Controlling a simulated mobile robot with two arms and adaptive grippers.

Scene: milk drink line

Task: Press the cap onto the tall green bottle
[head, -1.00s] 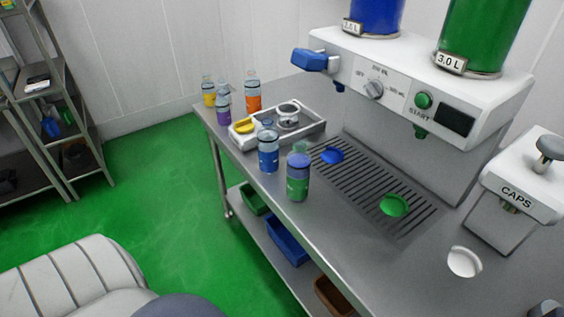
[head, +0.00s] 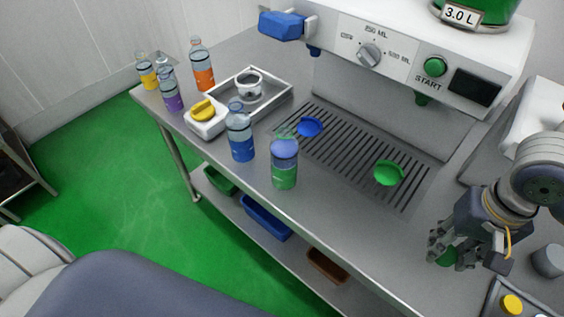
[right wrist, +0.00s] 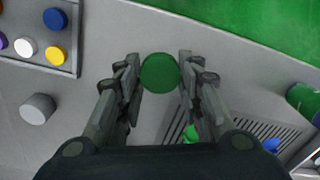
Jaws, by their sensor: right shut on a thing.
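The green bottle (head: 284,178) stands upright on the steel counter, with a clear bluish upper part; I cannot make out its mouth clearly. Its green side also shows at the right edge of the right wrist view (right wrist: 304,99). My right gripper (head: 446,254) is at the right of the counter, well apart from the bottle. It is shut on a round green cap (right wrist: 160,73), which sits between the fingertips; in the head view the cap (head: 446,257) is partly hidden by the fingers. My left gripper is not in view.
A blue bottle (head: 240,148) stands just left of the green one. A drip grate (head: 345,150) holds a green round piece (head: 389,173) and a blue one (head: 310,127). A tray of coloured caps (right wrist: 41,58) and a grey knob-like cylinder (right wrist: 37,109) are near my right gripper.

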